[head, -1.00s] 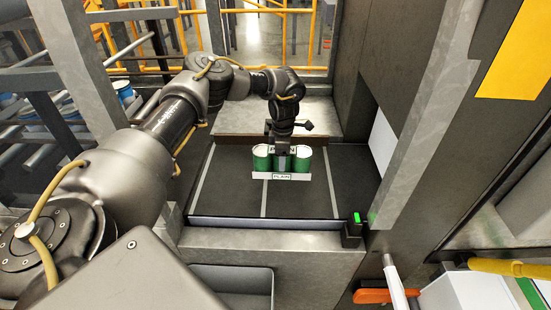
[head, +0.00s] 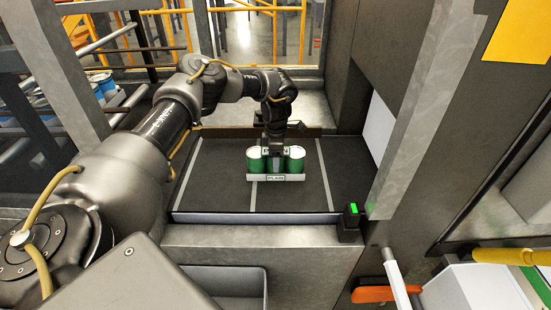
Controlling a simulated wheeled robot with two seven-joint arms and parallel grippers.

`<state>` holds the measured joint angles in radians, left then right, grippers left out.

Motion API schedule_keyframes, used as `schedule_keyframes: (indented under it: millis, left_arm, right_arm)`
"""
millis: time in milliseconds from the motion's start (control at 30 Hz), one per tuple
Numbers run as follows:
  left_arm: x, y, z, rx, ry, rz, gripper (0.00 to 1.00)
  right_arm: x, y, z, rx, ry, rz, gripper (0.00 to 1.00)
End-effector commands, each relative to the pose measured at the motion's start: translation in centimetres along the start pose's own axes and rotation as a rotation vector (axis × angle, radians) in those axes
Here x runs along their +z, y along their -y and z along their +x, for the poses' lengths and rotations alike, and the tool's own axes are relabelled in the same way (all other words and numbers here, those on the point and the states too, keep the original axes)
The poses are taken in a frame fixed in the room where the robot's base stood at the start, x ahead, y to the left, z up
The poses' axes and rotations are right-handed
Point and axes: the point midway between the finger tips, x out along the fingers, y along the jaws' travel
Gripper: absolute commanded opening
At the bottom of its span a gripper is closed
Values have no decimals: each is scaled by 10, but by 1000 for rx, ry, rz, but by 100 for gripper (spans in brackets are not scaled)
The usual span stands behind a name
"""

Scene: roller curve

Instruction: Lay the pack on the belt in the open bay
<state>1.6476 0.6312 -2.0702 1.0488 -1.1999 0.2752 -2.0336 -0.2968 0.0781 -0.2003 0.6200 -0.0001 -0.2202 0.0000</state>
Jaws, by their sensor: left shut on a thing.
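The pack (head: 275,178) is a white tray of green cans with white tops and a label reading "PLAIN" on its front. My left gripper (head: 275,152) comes down from above and is shut on the pack, among the cans. My right gripper is not in view.
A small box with a green light (head: 351,210) stands at the belt's front right corner. A dark wall with a white panel (head: 380,128) rises on the right. A grey bin (head: 225,284) sits below the front. Roller rails with blue-and-white cans (head: 103,84) run at the left.

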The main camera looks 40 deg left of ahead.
Motion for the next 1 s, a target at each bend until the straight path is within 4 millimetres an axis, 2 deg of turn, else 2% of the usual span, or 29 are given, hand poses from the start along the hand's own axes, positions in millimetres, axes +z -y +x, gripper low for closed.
schedule_keyframes:
  millis: [333, 367, 500, 800, 933, 1000]
  left_arm:
    - [2, 0, 0, 1, 1, 3, 5]
    - [2, 0, 2, -1, -2, 4, 65]
    - [2, 0, 2, 0, -2, 4, 83]
    - [2, 0, 0, 0, -1, 3, 85]
    - [2, -1, -7, 1, 0, 3, 85]
    - [2, -1, -18, 2, 2, 4, 85]
  right_arm:
    - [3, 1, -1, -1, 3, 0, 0]
    - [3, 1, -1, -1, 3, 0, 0]
    - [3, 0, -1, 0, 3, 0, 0]
    - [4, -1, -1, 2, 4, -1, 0]
    - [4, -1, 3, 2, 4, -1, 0]
    - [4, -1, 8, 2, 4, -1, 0]
